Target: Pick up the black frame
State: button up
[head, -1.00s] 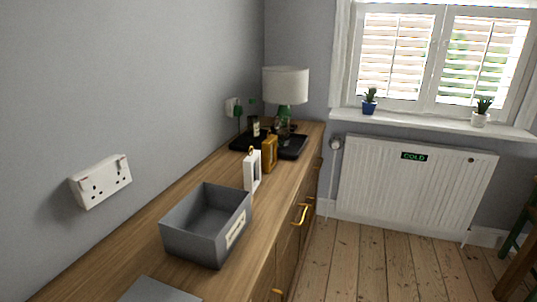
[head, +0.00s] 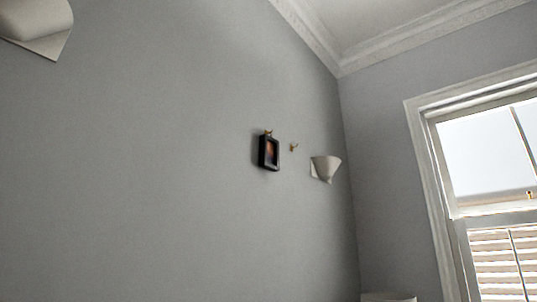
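A small black frame (head: 263,153) with an orange-brown picture hangs on the grey wall, left of the room's corner. It hangs from a small brass-coloured hook (head: 268,132) at its top. My gripper is not in view.
A second brass-coloured hook (head: 293,147) on the wall, to the right of the frame, is empty. A white wall light (head: 325,168) is further right, and another (head: 38,25) is at the top left. A window (head: 490,180) is at the right. The top of a pale lampshade (head: 388,297) shows at the bottom edge.

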aim_at(269, 149)
jog(key=u, duration=0.45)
jog(key=i+l+u, duration=0.2)
jog(key=l+u, duration=0.2)
jog(key=i+l+u, duration=0.1)
jog(key=l+u, duration=0.65)
jog(key=l, duration=0.2)
